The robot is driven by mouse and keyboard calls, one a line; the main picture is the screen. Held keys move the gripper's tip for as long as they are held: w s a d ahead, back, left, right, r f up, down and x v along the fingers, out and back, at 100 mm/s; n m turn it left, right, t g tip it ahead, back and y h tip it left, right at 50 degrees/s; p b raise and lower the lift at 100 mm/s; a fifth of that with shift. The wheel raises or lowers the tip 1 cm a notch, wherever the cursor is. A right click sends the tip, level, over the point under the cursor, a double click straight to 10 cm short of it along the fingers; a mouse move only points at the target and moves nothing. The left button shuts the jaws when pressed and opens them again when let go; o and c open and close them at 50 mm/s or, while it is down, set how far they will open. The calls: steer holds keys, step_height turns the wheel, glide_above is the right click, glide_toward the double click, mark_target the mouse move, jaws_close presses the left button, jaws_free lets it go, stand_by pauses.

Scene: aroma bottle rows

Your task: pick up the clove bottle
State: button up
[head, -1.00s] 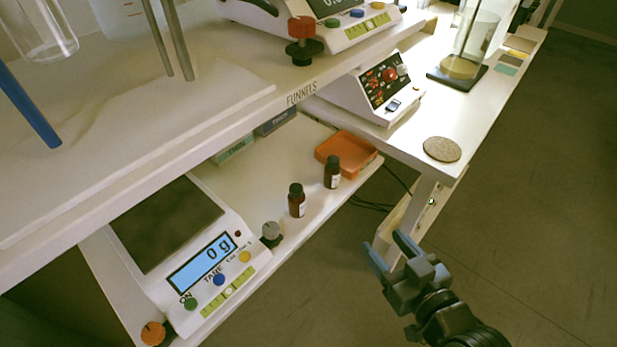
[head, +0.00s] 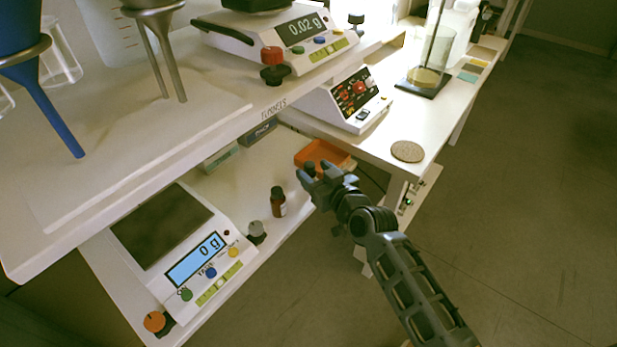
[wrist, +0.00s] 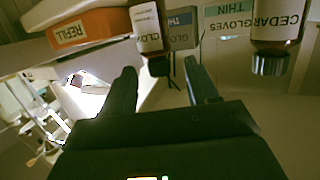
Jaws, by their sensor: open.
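The clove bottle is a small brown bottle with a dark cap and a white label reading "CLO", seen upside down in the wrist view (wrist: 147,30). Its cap lies between and just beyond the tips of my gripper (wrist: 161,70), whose fingers are open around empty space. In the head view my gripper (head: 316,180) is at the lower shelf's right part and hides most of this bottle; only its dark cap (head: 310,168) shows. The cedar bottle (head: 278,203) stands to the left, with its label readable in the wrist view (wrist: 277,24).
An orange refill tray (head: 322,153) is just behind my gripper. The lower scale (head: 195,258) and its grey knob (head: 256,231) stand left of the bottles. The upper shelf (head: 200,136) overhangs the back; glove boxes (head: 262,132) sit beneath it.

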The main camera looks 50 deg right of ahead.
mark_target(312, 170)
steer(key=x, duration=0.3)
steer(key=shift+w+d, duration=0.15)
steer(key=shift+f, duration=0.1)
jaws_close()
stand_by(0.3)
